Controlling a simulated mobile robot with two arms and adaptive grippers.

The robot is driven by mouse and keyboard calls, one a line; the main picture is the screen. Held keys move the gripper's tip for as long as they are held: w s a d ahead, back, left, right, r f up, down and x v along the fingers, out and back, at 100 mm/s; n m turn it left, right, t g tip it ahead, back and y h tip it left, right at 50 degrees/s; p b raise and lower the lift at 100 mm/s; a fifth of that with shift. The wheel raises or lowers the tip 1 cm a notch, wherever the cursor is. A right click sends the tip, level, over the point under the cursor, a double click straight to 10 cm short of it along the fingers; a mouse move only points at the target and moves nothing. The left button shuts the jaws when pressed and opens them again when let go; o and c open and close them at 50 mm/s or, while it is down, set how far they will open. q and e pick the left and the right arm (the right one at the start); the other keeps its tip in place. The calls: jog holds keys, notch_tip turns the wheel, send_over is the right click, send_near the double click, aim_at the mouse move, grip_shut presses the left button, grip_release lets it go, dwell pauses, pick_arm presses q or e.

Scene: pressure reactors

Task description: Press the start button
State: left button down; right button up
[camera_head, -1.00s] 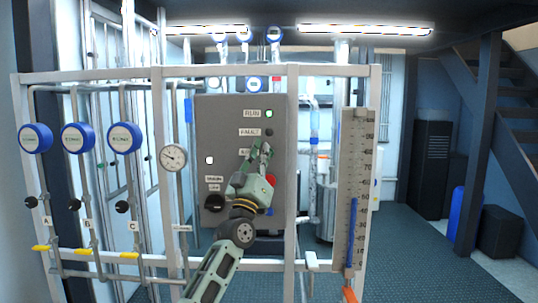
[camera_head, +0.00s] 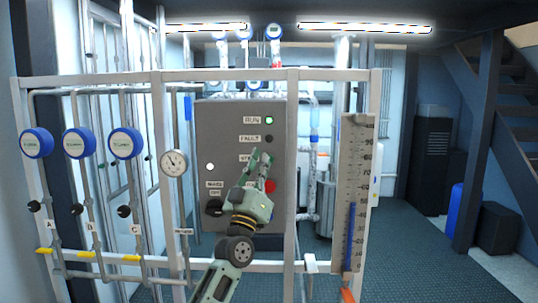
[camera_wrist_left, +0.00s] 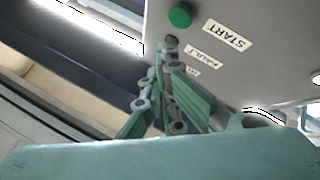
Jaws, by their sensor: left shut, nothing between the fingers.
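The grey control panel (camera_head: 228,130) stands upright in the white frame. In the left wrist view the green start button (camera_wrist_left: 180,15) shows beside the START label (camera_wrist_left: 227,33). In the head view my left gripper hides the button, and its label (camera_head: 245,157) is partly covered. My left gripper (camera_head: 262,154) is shut and empty, in front of the panel below the FAULT lamp. In the left wrist view its closed fingertips (camera_wrist_left: 171,45) lie a little below the button and look apart from it. My right gripper is not in view.
The RUN lamp (camera_head: 269,120) glows green and the FAULT lamp (camera_head: 269,139) is dark. A red button (camera_head: 270,186) sits just under my fingers, partly hidden. A black rotary knob (camera_head: 214,207) is at lower left. A scale column (camera_head: 355,160) stands right of the panel.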

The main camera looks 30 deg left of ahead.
pick_arm(q)
jog(key=shift+s+d+p, duration=0.35)
jog(key=shift+s, duration=0.2)
jog(key=shift+s+d+p, duration=0.35)
jog(key=shift+s, duration=0.2)
